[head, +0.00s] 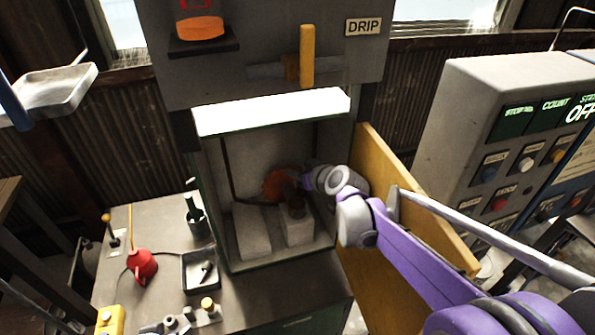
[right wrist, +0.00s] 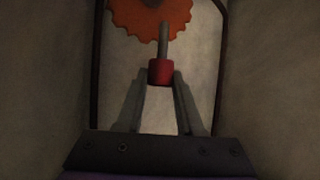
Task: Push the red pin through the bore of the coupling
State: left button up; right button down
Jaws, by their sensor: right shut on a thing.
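My right gripper (right wrist: 160,75) is shut on the red head of the red pin (right wrist: 160,72) in the right wrist view. The pin's grey shaft points away from the fingers and overlaps the lower edge of an orange toothed wheel (right wrist: 165,20). In the head view the right arm reaches into the open cabinet, with the gripper (head: 298,185) beside the orange wheel (head: 276,186). The pin is not clear there. I cannot make out the coupling's bore, or whether the shaft tip touches anything. My left gripper is not in view.
The cabinet (head: 228,258) has narrow side walls and pale blocks (head: 252,232) inside. Its yellow door (head: 410,190) stands open at the right, close to my arm. A bench (head: 165,215) at the left holds a red oil can (head: 142,265) and a small tray (head: 200,284).

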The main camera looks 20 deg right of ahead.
aim_at(297, 182)
notch_tip(297, 182, down, 4)
jog(key=shift+r+b, duration=0.15)
jog(key=shift+b, duration=0.7)
jog(key=shift+f, duration=0.45)
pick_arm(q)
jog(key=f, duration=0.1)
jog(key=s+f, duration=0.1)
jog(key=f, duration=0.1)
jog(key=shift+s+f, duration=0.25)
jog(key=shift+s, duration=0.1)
pick_arm(e)
jog(key=shift+w+f, duration=0.1)
jog(key=shift+f, duration=0.15)
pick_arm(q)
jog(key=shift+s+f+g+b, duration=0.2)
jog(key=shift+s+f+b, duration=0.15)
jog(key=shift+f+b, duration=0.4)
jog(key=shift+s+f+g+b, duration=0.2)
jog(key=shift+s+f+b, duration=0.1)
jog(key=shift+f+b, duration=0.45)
pick_arm(e)
jog(key=shift+f, duration=2.7)
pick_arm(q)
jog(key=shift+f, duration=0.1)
pick_arm(e)
jog(key=c, duration=0.8)
grip_release()
jog(key=o, duration=0.6)
